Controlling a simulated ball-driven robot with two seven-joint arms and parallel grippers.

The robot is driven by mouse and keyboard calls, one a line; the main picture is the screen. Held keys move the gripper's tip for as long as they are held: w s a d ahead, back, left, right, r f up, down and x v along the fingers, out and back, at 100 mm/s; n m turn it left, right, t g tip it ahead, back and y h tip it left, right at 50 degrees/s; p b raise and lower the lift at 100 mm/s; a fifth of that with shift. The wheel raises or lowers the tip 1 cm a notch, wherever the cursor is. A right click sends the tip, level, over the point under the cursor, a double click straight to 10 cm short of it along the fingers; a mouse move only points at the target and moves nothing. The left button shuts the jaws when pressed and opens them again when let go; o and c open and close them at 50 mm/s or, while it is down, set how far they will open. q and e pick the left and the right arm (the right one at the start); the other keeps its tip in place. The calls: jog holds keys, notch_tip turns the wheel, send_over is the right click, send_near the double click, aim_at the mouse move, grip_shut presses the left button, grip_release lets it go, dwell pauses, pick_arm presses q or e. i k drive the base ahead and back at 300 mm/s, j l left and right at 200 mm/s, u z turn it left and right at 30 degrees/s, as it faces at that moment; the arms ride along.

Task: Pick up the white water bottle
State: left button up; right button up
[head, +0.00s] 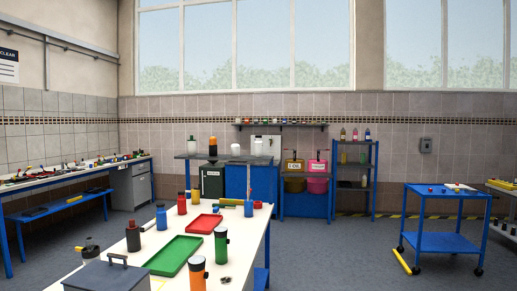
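I cannot make out a clear white water bottle. Several bottles stand upright on the white-topped table (212,285) in front: a black-and-red one (133,238), a blue one (161,218), a red one (182,205), a green one with a dark cap (221,246) and an orange one with a dark cap (197,273). Small whitish containers (235,149) stand far off on the back-wall bench; they are too small to tell whether one is a bottle. Neither of my grippers is in view.
A green tray (174,255), a red tray (203,224) and a grey lidded box (108,276) with a handle sit on the front table. A blue cart (446,243) stands at right. A long workbench (75,170) lines the left wall. Grey floor (340,250) is open right of the table.

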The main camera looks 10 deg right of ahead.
aim_at(257, 144)
jog(key=i+l+z, duration=0.5)
jog(key=i+z, duration=0.65)
jog(key=i, duration=1.95)
jog(key=i+l+u, duration=0.1)
jog(key=i, duration=0.85)
